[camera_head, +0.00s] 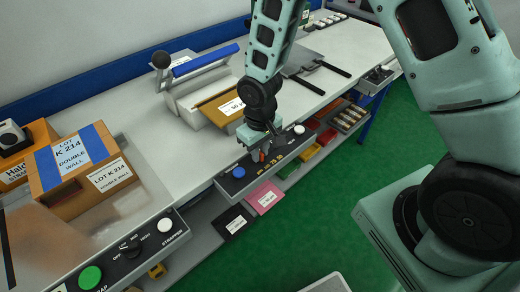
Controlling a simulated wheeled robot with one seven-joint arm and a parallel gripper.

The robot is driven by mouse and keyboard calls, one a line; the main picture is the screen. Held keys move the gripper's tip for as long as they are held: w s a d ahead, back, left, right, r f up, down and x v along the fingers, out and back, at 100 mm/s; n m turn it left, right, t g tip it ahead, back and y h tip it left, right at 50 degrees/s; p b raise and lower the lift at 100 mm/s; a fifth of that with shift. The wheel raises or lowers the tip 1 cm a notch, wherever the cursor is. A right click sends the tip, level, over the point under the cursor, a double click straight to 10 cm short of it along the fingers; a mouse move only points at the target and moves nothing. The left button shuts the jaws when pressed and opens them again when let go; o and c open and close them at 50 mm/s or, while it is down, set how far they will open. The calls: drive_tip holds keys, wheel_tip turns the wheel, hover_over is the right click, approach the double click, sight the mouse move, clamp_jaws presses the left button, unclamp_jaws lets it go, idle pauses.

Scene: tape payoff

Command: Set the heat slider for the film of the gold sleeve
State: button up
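The gold sleeve (222,106) lies on the worktop against the pale sealer, with a white label too small to read surely. The control panel (276,163) runs along the table's front edge. It has a blue button (239,172) at its left, a pale knob (299,129) at its right and small printed marks between them. My gripper (262,153) points down at the panel, between the button and the knob. A small orange-red part shows at its fingertips. The fingers hide the slider, so its setting and any grip on it cannot be made out.
A sealer with a blue bar (205,60) stands behind the sleeve. Cartons (75,165) and a strapper panel (130,247) are at the left. Black (233,222) and pink (264,197) packs lie on the shelf below. The green floor is clear at the right.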

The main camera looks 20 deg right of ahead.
clamp_jaws()
drive_tip(key=d, duration=0.1)
drive_tip(key=w+d, duration=0.1)
drive_tip(key=d, duration=0.2)
drive_tip(key=shift+w+d+p, duration=0.3)
drive_tip(key=shift+d+p, duration=0.05)
drive_tip(key=shift+d, duration=0.05)
drive_tip(key=shift+o, duration=2.2)
unclamp_jaws()
wheel_tip(320, 180, up, 18)
drive_tip(key=shift+f+b, duration=0.25)
drive_tip(key=shift+b, duration=0.1)
